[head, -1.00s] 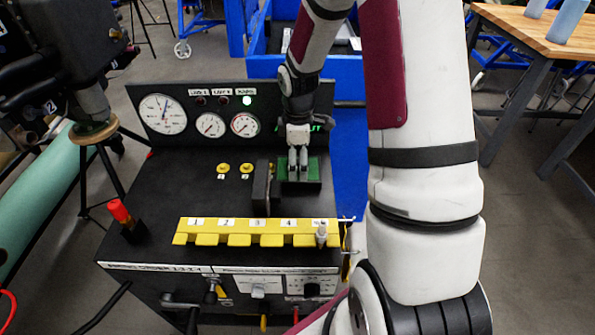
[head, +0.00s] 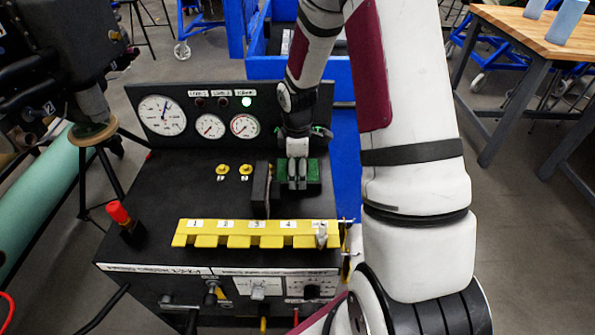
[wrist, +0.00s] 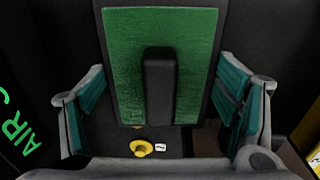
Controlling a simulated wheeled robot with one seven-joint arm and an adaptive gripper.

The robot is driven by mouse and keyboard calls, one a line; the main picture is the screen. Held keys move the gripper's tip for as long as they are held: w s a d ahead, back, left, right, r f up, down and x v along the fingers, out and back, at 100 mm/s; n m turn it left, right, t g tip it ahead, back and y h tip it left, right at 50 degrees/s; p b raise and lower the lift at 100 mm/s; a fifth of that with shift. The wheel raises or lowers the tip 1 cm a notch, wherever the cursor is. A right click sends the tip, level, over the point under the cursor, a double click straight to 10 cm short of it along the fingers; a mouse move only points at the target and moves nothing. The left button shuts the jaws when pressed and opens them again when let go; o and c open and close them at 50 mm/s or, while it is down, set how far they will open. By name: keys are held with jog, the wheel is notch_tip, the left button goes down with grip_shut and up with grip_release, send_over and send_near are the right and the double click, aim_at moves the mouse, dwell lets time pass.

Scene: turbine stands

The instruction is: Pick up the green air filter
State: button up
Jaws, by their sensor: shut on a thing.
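The green air filter (head: 313,172) is a dark-framed block with a green face, at the right rear of the black bench top. In the wrist view the green face (wrist: 122,85) is large and close, with a black upright bar-like handle (wrist: 160,88) in its middle. My gripper (head: 297,182) is at the filter, its fingers in front of the green in the head view. In the wrist view my teal-padded fingers (wrist: 168,112) stand on either side of the filter. My gripper is shut on it. The exact contact and the filter's underside are hidden.
A dark upright block (head: 261,190) stands close left of the filter. A yellow numbered rack (head: 240,240) runs along the bench front. The gauge panel (head: 200,115) rises behind. Yellow knobs (head: 222,169) and a red-capped part (head: 120,212) are further left.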

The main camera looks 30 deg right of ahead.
aim_at(297, 161)
jog(key=shift+r, duration=0.15)
notch_tip(297, 161, up, 18)
jog(key=p, duration=0.1)
dwell(0.5)
jog(key=o, duration=0.7)
jog(key=c, duration=0.7)
jog(key=shift+a+f, duration=0.1)
jog(key=shift+f, duration=0.1)
jog(key=w+a+f+m, duration=0.2)
jog(key=a+f+m, duration=0.1)
jog(key=a+m, duration=0.2)
jog(key=w+a+f+m+p, duration=0.1)
jog(key=w+a+f+m, duration=0.1)
jog(key=a+m, duration=0.4)
jog(key=shift+a+f+g, duration=0.3)
jog(key=shift+a+f, duration=0.35)
jog(key=shift+a, duration=1.2)
